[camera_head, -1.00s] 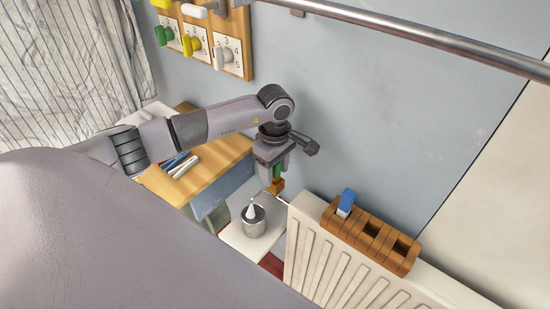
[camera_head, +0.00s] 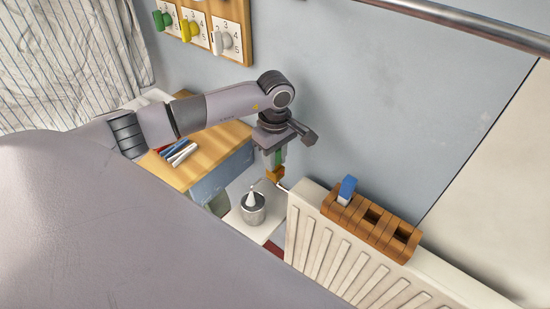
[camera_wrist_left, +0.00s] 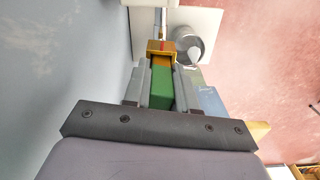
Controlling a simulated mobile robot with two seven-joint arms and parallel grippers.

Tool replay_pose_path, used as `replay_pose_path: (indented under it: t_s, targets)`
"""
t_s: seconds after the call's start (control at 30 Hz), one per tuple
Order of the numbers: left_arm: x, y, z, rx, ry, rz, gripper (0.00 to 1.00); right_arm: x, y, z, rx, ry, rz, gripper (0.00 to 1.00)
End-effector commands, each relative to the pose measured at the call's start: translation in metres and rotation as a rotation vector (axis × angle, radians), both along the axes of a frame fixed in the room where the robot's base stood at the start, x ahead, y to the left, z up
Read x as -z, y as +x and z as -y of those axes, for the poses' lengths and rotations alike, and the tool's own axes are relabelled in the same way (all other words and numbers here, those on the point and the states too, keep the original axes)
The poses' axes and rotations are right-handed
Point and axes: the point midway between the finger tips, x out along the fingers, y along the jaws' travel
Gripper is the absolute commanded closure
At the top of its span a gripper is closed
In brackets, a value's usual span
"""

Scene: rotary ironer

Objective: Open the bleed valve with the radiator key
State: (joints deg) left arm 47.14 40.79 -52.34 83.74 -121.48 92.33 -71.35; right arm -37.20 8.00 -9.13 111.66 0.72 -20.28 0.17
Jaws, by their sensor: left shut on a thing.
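My left gripper (camera_head: 271,160) is shut on the green handle of the radiator key (camera_head: 275,173), whose brass-coloured head points down. In the left wrist view the fingers (camera_wrist_left: 160,86) grip both sides of the green handle, and the key's brass head (camera_wrist_left: 160,49) extends beyond them. The white radiator (camera_head: 318,250) stands just right of the key. A thin metal fitting (camera_head: 283,187), apparently the bleed valve, sticks out at its left end, close to the key head. Whether the head sits on the valve, I cannot tell. My right gripper is not in view.
A metal cup (camera_head: 253,208) with a white cone inside stands on a pale board (camera_head: 233,222) below the key. A wooden slotted holder (camera_head: 375,222) with a blue item sits on the radiator. A wooden table (camera_head: 210,155) holds markers. A rail (camera_head: 470,20) crosses above.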

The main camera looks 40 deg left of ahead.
Motion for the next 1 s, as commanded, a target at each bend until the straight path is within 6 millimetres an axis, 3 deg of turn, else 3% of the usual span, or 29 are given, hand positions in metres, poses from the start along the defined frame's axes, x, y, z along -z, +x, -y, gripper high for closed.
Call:
replay_pose_path:
  t_s: [0.27,0.3,0.37,0.7,1.0]
  targets:
    - [0.001,0.001,0.0,0.147,0.001,0.004,1.0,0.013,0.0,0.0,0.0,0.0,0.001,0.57]
    - [-0.001,0.001,0.0,0.142,0.0,0.003,0.61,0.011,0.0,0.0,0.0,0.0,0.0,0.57]
    - [-0.001,0.001,0.0,0.141,-0.001,0.003,0.44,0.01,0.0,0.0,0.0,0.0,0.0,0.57]
    - [-0.004,0.001,0.0,0.139,0.0,0.003,0.44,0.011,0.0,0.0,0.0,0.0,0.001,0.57]
    - [-0.049,0.002,-0.001,0.14,0.001,0.007,0.44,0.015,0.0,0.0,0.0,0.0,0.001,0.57]
